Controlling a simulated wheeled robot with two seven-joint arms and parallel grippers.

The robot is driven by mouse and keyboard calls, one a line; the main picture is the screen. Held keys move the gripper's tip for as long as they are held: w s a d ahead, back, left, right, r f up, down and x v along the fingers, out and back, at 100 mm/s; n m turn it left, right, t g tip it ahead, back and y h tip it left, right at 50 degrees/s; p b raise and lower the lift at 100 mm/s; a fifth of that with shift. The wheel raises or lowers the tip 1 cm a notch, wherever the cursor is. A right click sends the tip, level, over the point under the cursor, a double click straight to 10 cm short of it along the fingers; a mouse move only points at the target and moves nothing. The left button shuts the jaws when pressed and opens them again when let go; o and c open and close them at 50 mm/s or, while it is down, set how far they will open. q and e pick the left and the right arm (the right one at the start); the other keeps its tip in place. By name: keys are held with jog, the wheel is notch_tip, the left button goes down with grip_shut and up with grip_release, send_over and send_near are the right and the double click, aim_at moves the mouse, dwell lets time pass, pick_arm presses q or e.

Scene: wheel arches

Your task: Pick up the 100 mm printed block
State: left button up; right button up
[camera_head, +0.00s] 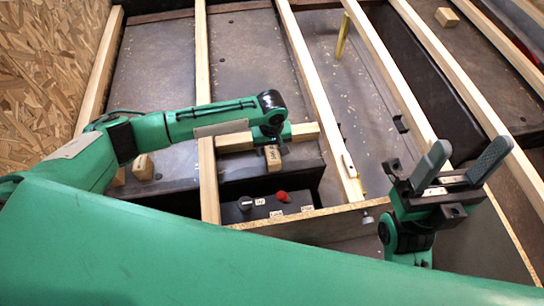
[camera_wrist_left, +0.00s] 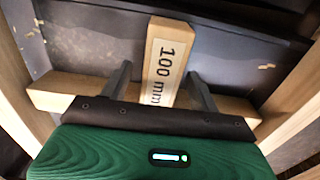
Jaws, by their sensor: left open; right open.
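The 100 mm printed block (camera_wrist_left: 168,58) is a pale wooden piece with "100 mm" in black on its face. In the head view its labelled end (camera_head: 273,160) shows just below my left gripper (camera_head: 272,138). In the left wrist view the two fingers of my left gripper (camera_wrist_left: 160,88) stand apart on either side of the block, with gaps visible. The block's near end is hidden behind the gripper body. My right gripper (camera_head: 472,150) is open and empty at the right, away from the block.
A wooden crosspiece (camera_head: 235,142) runs behind my left gripper between long wooden rails (camera_head: 318,90). A dark control box (camera_head: 262,207) with a red button (camera_head: 282,196) is nearer. Small blocks lie at left (camera_head: 143,167) and far right (camera_head: 447,17). A yellow post (camera_head: 342,36) stands behind.

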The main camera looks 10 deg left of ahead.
pick_arm(q)
jog(key=shift+f, duration=0.9)
jog(key=c, duration=1.2)
